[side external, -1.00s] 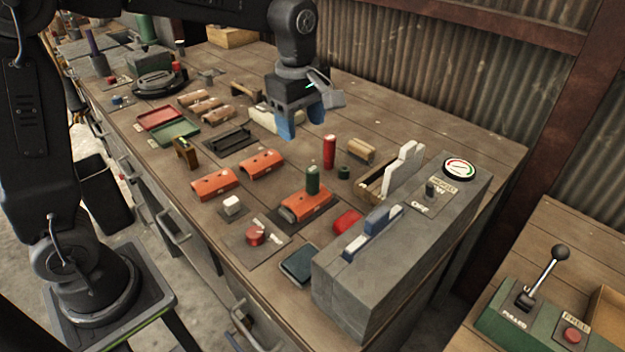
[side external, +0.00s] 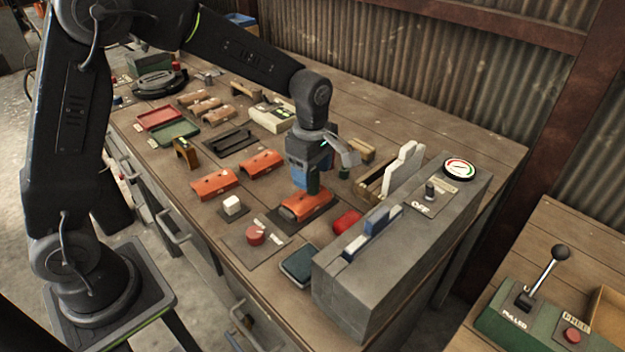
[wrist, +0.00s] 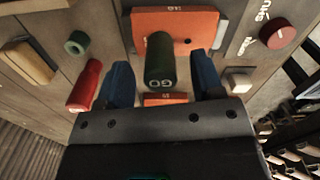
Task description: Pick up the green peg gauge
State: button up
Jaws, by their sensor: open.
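The green peg gauge (wrist: 160,62), marked "GO", stands on the orange block (wrist: 190,24) in the wrist view. In the side view the peg (side external: 313,183) is mostly hidden behind my gripper (side external: 304,180), above the orange block (side external: 306,207). In the wrist view my gripper (wrist: 163,84) is open, with one blue finger on each side of the green peg. A gap shows between the peg and each finger.
A red cylinder (wrist: 84,86) stands close beside one finger, with a short green ring (wrist: 77,43) and a tan block (wrist: 28,62) beyond.

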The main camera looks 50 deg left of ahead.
aim_at(313, 182)
notch_tip(313, 182, down, 4)
jog(key=shift+d+r, duration=0.1)
jog(key=shift+r, duration=0.15)
jog(key=c, duration=1)
jog(key=shift+r, duration=0.15)
